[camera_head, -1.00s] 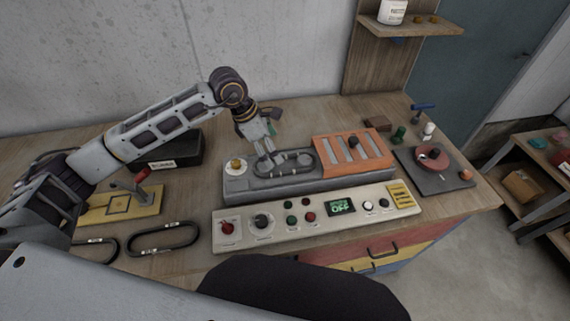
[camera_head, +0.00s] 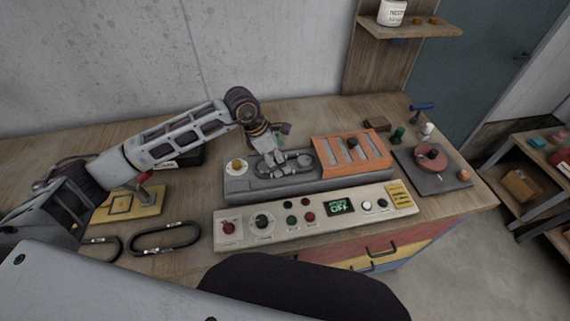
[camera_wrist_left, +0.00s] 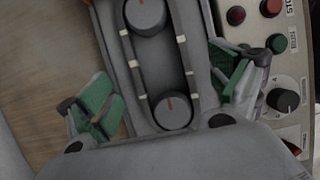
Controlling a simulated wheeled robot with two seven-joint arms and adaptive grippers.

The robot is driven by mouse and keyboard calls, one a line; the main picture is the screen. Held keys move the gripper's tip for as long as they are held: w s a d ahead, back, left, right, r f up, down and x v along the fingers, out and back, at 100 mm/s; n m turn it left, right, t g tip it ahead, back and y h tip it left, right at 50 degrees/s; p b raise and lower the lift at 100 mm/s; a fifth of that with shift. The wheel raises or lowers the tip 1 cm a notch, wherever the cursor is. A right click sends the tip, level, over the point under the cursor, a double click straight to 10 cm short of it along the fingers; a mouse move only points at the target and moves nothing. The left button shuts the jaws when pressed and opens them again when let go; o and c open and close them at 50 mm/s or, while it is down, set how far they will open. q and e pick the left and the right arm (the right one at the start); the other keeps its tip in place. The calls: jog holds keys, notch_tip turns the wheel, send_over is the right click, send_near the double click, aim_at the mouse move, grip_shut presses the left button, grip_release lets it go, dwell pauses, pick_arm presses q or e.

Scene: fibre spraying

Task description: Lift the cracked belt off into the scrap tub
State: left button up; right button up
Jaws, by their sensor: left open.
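The belt (camera_head: 308,160) is a dark loop with pale marks, around two grey pulleys in the grey machine housing (camera_head: 255,184). It also shows in the left wrist view (camera_wrist_left: 183,50); I cannot make out a crack. My left gripper (camera_head: 272,167) is over the left part of the belt loop. In the left wrist view the gripper (camera_wrist_left: 165,88) is open, its green-padded fingers on either side of the belt and pulleys, apart from it. A dark tub (camera_head: 192,159), likely the scrap tub, stands behind my left forearm, mostly hidden. My right gripper is not in view.
A control panel (camera_head: 318,216) with knobs, buttons and a lit display lies in front of the machine. An orange slatted cover (camera_head: 352,155) is at its right. Two spare belts (camera_head: 165,238) and a yellow plate (camera_head: 125,208) lie at the left. A dark plate (camera_head: 432,178) lies at the right.

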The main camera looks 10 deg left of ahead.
pick_arm(q)
jog(key=shift+x, duration=1.3)
jog(key=c, duration=1.1)
